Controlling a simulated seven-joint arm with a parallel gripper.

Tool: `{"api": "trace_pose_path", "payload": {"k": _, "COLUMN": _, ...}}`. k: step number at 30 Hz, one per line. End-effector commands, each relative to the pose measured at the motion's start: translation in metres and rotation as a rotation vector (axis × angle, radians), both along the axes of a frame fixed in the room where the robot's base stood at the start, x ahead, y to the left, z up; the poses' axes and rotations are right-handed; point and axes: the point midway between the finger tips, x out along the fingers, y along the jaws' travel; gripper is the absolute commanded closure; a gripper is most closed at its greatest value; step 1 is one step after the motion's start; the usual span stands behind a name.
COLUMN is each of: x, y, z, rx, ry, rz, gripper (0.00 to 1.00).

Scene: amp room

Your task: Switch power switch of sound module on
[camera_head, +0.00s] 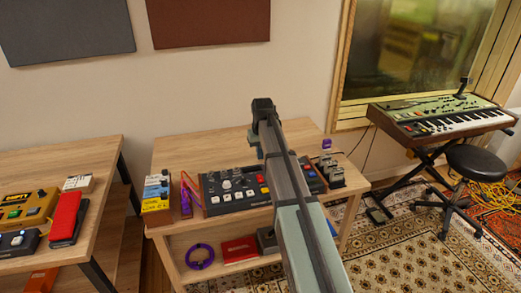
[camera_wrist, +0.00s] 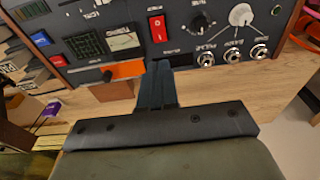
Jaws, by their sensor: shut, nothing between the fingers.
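The sound module (camera_head: 222,193) is a dark box with knobs and coloured buttons on the middle table, partly hidden behind my arm in the head view. In the wrist view its dark panel (camera_wrist: 185,50) fills the top, with a red rocker power switch (camera_wrist: 157,28) at upper middle. My gripper (camera_wrist: 157,68) is shut and empty. Its fingertips are just below the red switch in the picture, near the panel's lower edge; I cannot tell whether they touch the panel. In the head view, my arm mostly hides the fingers.
A knob (camera_wrist: 241,15) and several metal jacks (camera_wrist: 206,59) sit right of the switch. An orange strip (camera_wrist: 115,72) lies left of my fingers. Small pedals (camera_head: 331,172) stand right of the module, and a yellow-blue box (camera_head: 156,190) stands left. The table's back left (camera_head: 195,152) is clear.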

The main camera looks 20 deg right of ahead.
Motion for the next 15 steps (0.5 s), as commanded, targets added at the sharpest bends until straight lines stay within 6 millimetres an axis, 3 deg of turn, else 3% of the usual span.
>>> {"api": "trace_pose_path", "payload": {"k": 15, "x": 0.009, "y": 0.000, "z": -0.078, "rx": 0.000, "ry": 0.002, "rz": 0.000, "gripper": 1.00}}
